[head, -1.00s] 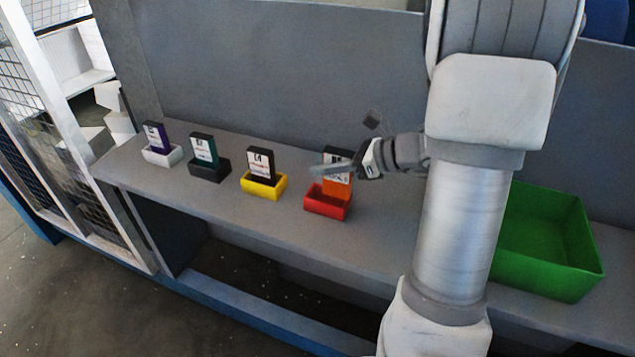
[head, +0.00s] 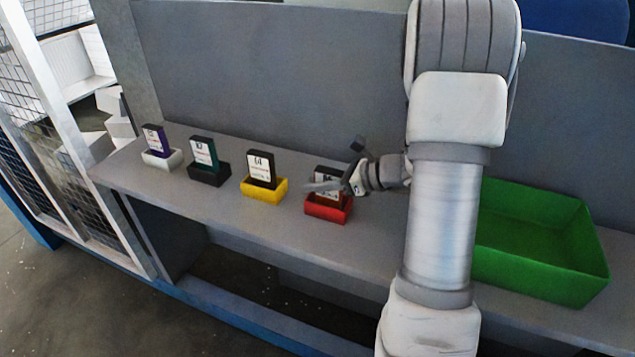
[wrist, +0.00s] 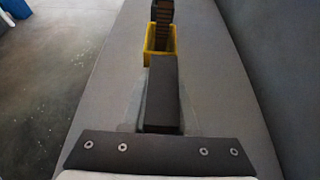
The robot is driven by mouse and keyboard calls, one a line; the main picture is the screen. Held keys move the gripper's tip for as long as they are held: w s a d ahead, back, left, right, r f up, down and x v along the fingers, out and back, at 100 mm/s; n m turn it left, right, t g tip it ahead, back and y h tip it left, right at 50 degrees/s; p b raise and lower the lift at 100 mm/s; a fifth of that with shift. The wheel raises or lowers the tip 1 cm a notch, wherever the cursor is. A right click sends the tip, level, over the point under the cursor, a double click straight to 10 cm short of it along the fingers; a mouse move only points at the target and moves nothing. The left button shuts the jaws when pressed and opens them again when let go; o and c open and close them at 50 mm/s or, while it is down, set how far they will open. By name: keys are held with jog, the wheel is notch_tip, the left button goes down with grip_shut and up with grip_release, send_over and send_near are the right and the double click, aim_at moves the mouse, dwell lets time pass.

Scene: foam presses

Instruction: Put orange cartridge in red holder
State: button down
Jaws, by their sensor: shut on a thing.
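The orange cartridge (head: 329,172) stands upright at the red holder (head: 326,211), with its lower part down inside the holder's rim. Its dark top shows in the wrist view (wrist: 162,92), between the two fingers. My gripper (head: 325,186) is shut on the cartridge, reaching in from the right just above the red holder. A finger covers part of the label, and little of the orange shows. Whether the cartridge rests on the holder's floor is hidden. The red holder cannot be made out in the wrist view.
A yellow holder (head: 263,194), a black holder (head: 209,177) and a white holder (head: 162,161) stand to the left, each with a cartridge. A large green bin (head: 545,280) sits at the right. A grey panel (head: 270,75) rises behind the shelf (head: 235,212).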

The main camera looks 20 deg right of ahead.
jog(key=c, duration=0.7)
grip_release()
jog(key=shift+r, duration=0.1)
jog(key=shift+d+r+p, duration=0.1)
jog(key=shift+r+p, duration=0.1)
jog(key=shift+p, duration=0.15)
jog(key=v, duration=1.1)
jog(key=shift+s+d+p, duration=0.25)
jog(key=shift+s+p, duration=0.1)
jog(key=shift+p, duration=0.05)
